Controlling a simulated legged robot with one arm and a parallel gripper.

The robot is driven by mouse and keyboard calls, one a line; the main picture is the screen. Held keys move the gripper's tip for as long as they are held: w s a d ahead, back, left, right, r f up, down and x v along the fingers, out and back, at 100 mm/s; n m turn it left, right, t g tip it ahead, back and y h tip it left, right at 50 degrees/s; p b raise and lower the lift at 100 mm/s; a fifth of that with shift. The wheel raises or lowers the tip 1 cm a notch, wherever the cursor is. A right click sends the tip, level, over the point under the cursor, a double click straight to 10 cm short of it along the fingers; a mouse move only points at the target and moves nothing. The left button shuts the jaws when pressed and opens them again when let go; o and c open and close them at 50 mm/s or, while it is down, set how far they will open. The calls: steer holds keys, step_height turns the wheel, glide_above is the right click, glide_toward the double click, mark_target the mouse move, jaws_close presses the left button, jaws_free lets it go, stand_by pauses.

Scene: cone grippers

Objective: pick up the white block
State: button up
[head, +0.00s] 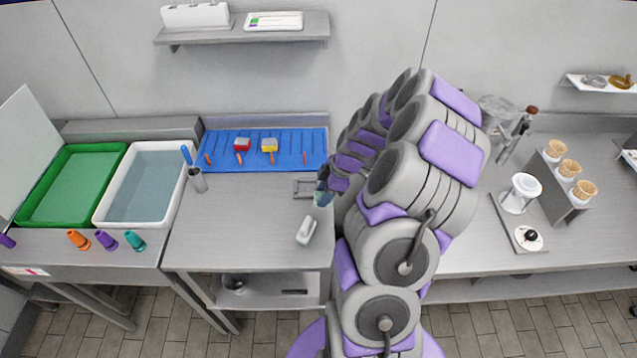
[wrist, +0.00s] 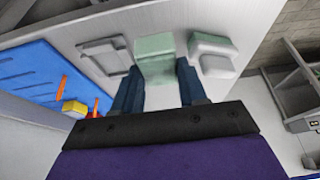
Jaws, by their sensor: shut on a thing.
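My gripper (wrist: 158,72) has its two dark fingers on either side of a pale green block (wrist: 155,50) and is shut on it. In the head view my gripper (head: 323,187) is at the right part of the left steel table, with the pale green block (head: 323,200) just below it. A white block (head: 306,230) lies on the table nearer the front edge, apart from the fingers. It also shows in the wrist view (wrist: 213,52), right of the green block. Whether the green block touches the table is hard to tell.
A grey metal tray (head: 304,188) lies just left of my gripper. The table's middle is clear.

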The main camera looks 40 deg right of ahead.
steer(key=shift+s+a+r, duration=0.1)
steer(key=shift+s+a, duration=0.1)
steer(key=shift+s, duration=0.75)
steer(key=shift+s+a+r, duration=0.1)
steer(key=shift+s+a, duration=0.1)
steer(key=shift+s, duration=0.7)
steer(key=shift+s+a+r, duration=0.1)
steer(key=shift+s+a, duration=0.1)
steer(key=shift+s, duration=0.75)
steer(key=shift+s+f, duration=0.1)
